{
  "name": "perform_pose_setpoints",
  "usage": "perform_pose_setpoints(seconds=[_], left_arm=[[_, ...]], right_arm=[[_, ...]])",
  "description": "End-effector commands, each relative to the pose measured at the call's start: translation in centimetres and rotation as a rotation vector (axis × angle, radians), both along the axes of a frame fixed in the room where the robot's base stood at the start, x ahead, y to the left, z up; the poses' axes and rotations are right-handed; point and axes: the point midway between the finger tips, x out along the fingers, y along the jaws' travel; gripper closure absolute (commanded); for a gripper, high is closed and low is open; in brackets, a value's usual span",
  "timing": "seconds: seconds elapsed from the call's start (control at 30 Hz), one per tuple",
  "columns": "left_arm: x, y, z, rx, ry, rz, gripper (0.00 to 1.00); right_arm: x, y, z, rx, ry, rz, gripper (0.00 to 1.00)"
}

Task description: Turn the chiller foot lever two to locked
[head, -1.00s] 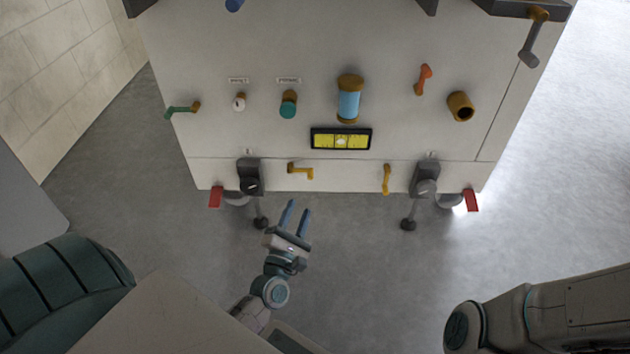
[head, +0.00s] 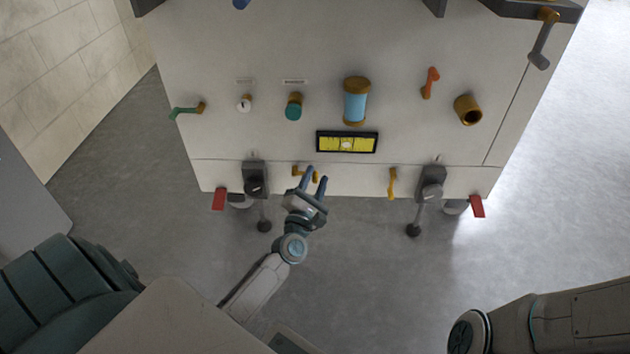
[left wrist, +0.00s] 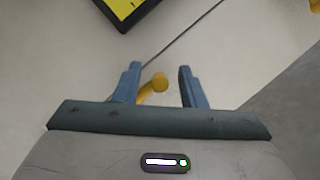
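A yellow lever (head: 298,172) is on the lower front strip of the pale cabinet (head: 225,145), left of centre. My left gripper (head: 315,174) is open, with its blue fingers over the right part of this lever. In the left wrist view, the lever (left wrist: 152,86) shows between the spread fingers (left wrist: 159,68), nearer the left one; I cannot tell if it touches. A second yellow lever (head: 392,184) hangs upright on the same strip, to the right. No label tells me which is lever two. My right gripper is out of view.
Grey levers with dark knobs hang at left (head: 256,182) and right (head: 431,185). Red tabs stick out at the lower left (head: 219,199) and lower right (head: 477,206) corners. A yellow display (head: 347,143) sits above the yellow levers. The grey floor in front is clear.

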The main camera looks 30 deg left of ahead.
Motion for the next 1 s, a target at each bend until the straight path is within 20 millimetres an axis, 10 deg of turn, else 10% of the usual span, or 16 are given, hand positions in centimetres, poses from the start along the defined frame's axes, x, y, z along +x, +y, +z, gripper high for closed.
perform_pose_setpoints(seconds=[0.1, 0.3, 1.0], left_arm=[[0.0, 0.0, 0.0, 0.0, 0.0, 0.0, 0.63], [0.0, 0.0, 0.0, 0.0, 0.0, 0.0, 1.0], [-0.2, 0.2, -1.0, 0.222, 0.143, -0.001, 1.0]], right_arm=[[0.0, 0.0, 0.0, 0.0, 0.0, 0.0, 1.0], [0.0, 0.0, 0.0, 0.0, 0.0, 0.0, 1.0], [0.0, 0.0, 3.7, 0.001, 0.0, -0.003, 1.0]])
